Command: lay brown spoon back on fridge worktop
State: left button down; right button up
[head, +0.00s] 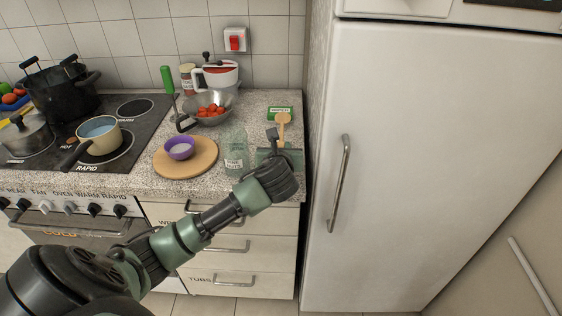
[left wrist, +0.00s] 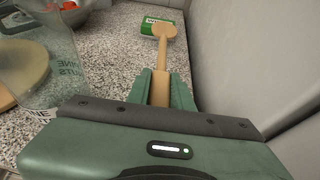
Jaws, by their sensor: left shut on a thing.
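The brown wooden spoon (head: 283,121) is over the right end of the speckled worktop (head: 257,111), beside the fridge (head: 431,160). My left gripper (head: 278,146) is shut on the spoon's handle. In the left wrist view the spoon (left wrist: 163,32) points away from me, its handle between the two green fingers (left wrist: 161,88). Its round head overlaps a green box (left wrist: 152,27) in that view. I cannot tell whether the spoon touches the worktop. My right gripper is not in view.
A clear glass jar (head: 236,155) stands just left of my left gripper. A round wooden board (head: 186,165) with a purple bowl (head: 180,149) is further left. A metal bowl of tomatoes (head: 208,107) stands behind. The fridge side bounds the worktop on the right.

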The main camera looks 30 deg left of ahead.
pick_arm(q)
jog(key=shift+f, duration=2.45)
jog(key=c, duration=1.3)
grip_release()
jog(key=shift+f, duration=0.15)
jog(key=shift+o, duration=0.2)
jog(key=shift+s+d+r, duration=0.1)
jog(key=shift+s+r, duration=0.05)
jog(key=shift+r, duration=0.1)
jog(key=v, duration=1.1)
jog(key=shift+s, duration=0.3)
jog(key=shift+d+r, duration=0.1)
